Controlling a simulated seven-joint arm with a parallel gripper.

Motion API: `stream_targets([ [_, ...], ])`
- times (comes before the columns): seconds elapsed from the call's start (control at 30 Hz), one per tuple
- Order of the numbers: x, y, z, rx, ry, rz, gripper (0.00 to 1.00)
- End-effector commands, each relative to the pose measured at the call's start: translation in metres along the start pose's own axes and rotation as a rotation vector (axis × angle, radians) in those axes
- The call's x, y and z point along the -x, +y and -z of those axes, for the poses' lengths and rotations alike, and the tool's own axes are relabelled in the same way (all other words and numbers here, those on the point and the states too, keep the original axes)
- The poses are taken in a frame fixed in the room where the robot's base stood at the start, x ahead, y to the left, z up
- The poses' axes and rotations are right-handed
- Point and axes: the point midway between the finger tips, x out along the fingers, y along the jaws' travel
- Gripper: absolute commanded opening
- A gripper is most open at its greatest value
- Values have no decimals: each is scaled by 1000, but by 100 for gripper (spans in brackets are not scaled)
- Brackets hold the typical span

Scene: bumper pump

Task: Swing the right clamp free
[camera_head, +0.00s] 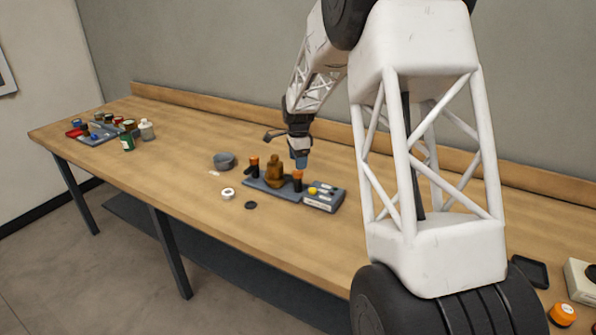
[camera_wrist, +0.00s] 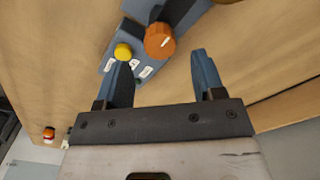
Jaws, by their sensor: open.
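The right clamp is a dark post topped with an orange knob (camera_head: 297,175), at the right end of a blue-grey base plate (camera_head: 285,194). An amber-brown bottle-shaped part (camera_head: 274,174) stands mid-plate, and the left clamp's orange knob (camera_head: 254,160) is on its other side. My gripper (camera_head: 301,163) points down just above and behind the right clamp. In the wrist view, the open gripper (camera_wrist: 162,59) has empty space between its fingers. The right clamp's knob (camera_wrist: 160,40), with a white mark, lies just beyond the fingertips, apart from them.
A grey box with a yellow button (camera_head: 313,190) adjoins the plate's right end; its button (camera_wrist: 123,52) is near the left finger in the wrist view. A grey bowl (camera_head: 224,162), white ring (camera_head: 227,194) and black disc (camera_head: 251,205) lie nearby.

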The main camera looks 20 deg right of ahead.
Motion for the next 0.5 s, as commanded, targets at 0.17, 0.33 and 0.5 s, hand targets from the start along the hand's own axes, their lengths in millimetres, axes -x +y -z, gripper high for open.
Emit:
stream_targets([
  [0.17,-23,0,0,0,0,-2,63],
  [0.33,-38,0,0,0,0,-2,63],
  [0.5,-46,0,0,0,0,-1,63],
])
